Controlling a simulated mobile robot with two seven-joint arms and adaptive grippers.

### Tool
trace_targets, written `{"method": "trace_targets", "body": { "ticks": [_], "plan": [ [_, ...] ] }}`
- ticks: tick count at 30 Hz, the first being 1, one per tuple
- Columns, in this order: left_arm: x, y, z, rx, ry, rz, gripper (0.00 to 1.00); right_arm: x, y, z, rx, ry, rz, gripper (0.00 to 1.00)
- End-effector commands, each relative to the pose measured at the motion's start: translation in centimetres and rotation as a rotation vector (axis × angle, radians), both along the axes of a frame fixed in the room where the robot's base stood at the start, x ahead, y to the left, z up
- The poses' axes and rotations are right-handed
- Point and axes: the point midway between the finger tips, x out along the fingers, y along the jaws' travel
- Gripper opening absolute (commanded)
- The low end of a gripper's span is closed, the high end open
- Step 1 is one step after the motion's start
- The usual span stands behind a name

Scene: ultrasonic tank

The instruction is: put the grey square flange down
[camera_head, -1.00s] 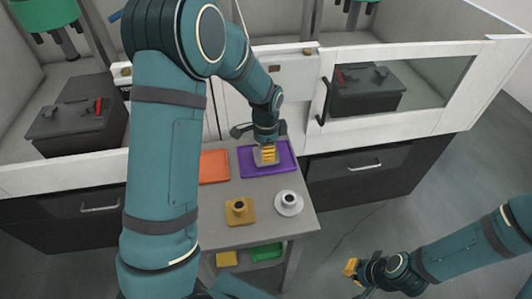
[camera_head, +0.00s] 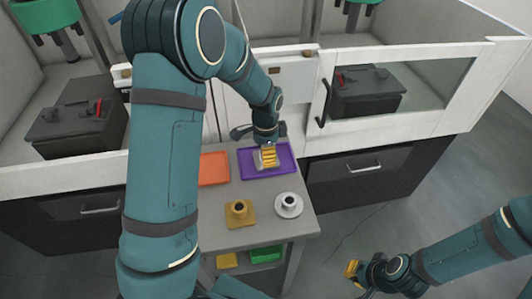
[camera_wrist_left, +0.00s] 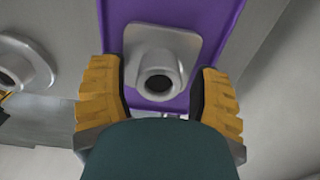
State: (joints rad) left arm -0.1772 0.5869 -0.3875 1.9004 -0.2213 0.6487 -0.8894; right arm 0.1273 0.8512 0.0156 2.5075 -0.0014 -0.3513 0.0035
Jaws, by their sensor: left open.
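The grey square flange (camera_wrist_left: 183,45) has a square plate with a round hollow boss. In the left wrist view it lies on the purple tray (camera_wrist_left: 216,18), boss towards the camera. My left gripper (camera_wrist_left: 160,98) is open, with one yellow finger on each side of the boss and a visible gap to it. In the head view my left gripper (camera_head: 267,160) is over the purple tray (camera_head: 285,169) and partly hides the flange. My right gripper (camera_head: 352,270) is low at the right, away from the table; its opening is too small to read.
An orange tray (camera_head: 213,169) lies left of the purple one. A yellow square flange (camera_head: 239,218) and a pale round flange (camera_head: 289,207) stand at the table's front. Yellow (camera_head: 227,260) and green (camera_head: 266,254) bins sit below. White cabinets rise behind the table.

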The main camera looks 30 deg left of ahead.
Motion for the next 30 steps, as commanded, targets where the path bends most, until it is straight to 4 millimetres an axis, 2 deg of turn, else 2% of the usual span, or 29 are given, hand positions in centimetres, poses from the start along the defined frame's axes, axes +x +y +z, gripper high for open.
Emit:
{"method": "trace_targets", "body": {
  "ticks": [9,15,21,30],
  "plan": [
    [0.1,0.0,6.7,-0.001,-0.006,-0.001,0.63,-0.3,0.0,1.6,0.001,0.007,0.002,0.0],
    [0.1,0.0,9.8,-0.001,-0.003,0.0,0.63,-0.3,0.0,2.2,0.001,0.008,0.001,0.0],
    [0.0,0.0,11.1,0.0,-0.001,0.0,0.63,-0.2,0.0,2.3,0.001,0.006,0.0,0.0],
    [0.0,0.0,11.2,0.0,-0.001,-0.001,0.63,-0.2,0.0,2.3,0.001,0.006,-0.001,0.0]
  ]
}}
